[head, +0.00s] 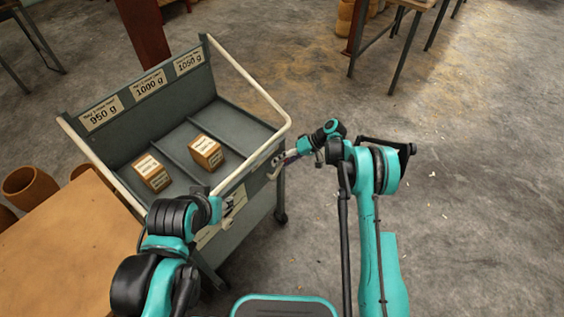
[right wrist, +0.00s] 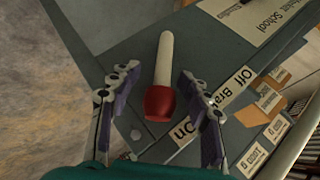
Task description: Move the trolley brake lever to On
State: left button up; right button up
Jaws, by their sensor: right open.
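The brake lever shows in the right wrist view as a cream shaft (right wrist: 165,58) with a red knob (right wrist: 160,103) at its near end. Beside it on the trolley's grey panel is a label strip (right wrist: 232,95) reading "Off", "Brake" and "On". The knob appears nearer the "On" end in this picture; I cannot tell the lever's setting. My right gripper (right wrist: 161,112) is open, with one finger on each side of the knob and visible gaps. In the head view the right gripper (head: 283,160) is at the trolley's (head: 205,120) right side.
Two wooden boxes (head: 152,173) (head: 206,152) sit in the trolley's tray, below weight labels (head: 148,85). A cream rail (head: 245,75) edges the trolley. A wooden table (head: 70,240) stands at left, near a clay pot (head: 30,187).

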jog(key=shift+r, duration=0.1)
jog(key=v, duration=1.2)
jog(key=s+d+r+m+t+h, duration=0.2)
jog(key=s+r+h, duration=0.1)
jog(key=s+r, duration=0.5)
jog(key=s+d+r+m+t+h, duration=0.2)
jog(key=s+r, duration=0.4)
jog(key=r, duration=0.4)
jog(key=s+d+m+t+h, duration=0.1)
jog(key=s+d, duration=0.3)
jog(key=s, duration=0.5)
jog(key=s+d+t+h, duration=0.3)
jog(key=s+d, duration=0.1)
jog(key=s, duration=0.6)
jog(key=shift+s+f+m+t+h, duration=0.2)
jog(key=shift+f+m+t+h, duration=0.1)
jog(key=shift+f+m+h, duration=0.1)
